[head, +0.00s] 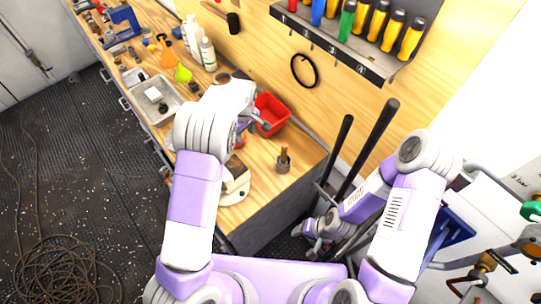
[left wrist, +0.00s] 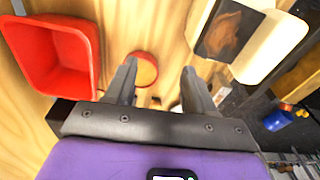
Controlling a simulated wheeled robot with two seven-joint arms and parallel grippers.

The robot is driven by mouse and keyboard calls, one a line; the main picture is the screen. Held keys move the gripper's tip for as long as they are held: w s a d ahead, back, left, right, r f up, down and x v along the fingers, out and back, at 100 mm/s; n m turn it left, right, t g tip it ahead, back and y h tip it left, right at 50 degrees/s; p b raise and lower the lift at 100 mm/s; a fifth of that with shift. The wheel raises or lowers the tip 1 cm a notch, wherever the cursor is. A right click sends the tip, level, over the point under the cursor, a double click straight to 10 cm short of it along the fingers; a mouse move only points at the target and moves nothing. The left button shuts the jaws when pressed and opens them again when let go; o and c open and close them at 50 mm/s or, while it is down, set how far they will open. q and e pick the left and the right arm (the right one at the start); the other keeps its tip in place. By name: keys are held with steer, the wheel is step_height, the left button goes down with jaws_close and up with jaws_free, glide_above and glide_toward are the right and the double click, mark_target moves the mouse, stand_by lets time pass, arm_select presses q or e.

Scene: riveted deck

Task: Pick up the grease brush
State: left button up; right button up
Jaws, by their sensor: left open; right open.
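I cannot make out a grease brush for certain. A small brown upright piece on a round grey base (head: 283,160) stands near the bench's front end, and I cannot tell if it is a brush. My left gripper (head: 246,126) is over the bench beside the red bin, largely hidden by its own arm. In the left wrist view its fingers (left wrist: 159,68) are open, with a round red-rimmed tin (left wrist: 145,72) below and between them; nothing is held. My right gripper (head: 318,229) is low beside the bench end, open and apart from the bench objects.
A red bin (head: 272,113) stands by the back panel; it also shows in the left wrist view (left wrist: 88,40). A cream box with a dark brown top (head: 237,188) sits at the front edge. A metal tray (head: 164,112), bottles (head: 208,55) and a screwdriver rack (head: 335,48) are further off.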

arm_select(q)
glide_above(284, 152)
steer(key=w, duration=0.2)
steer(key=shift+s+d+r+m+g+h+b, duration=0.2)
steer(key=shift+r+m+g+h+b, duration=0.1)
steer(key=shift+r+m+h+b, duration=0.1)
steer(key=shift+d+f, duration=0.1)
steer(key=shift+f, duration=0.2)
steer(key=f, duration=0.4)
steer(key=f+p, duration=0.1)
steer(key=f, duration=0.1)
steer(key=shift+s+a+f, duration=0.25)
steer(key=shift+f, duration=0.1)
jaws_close()
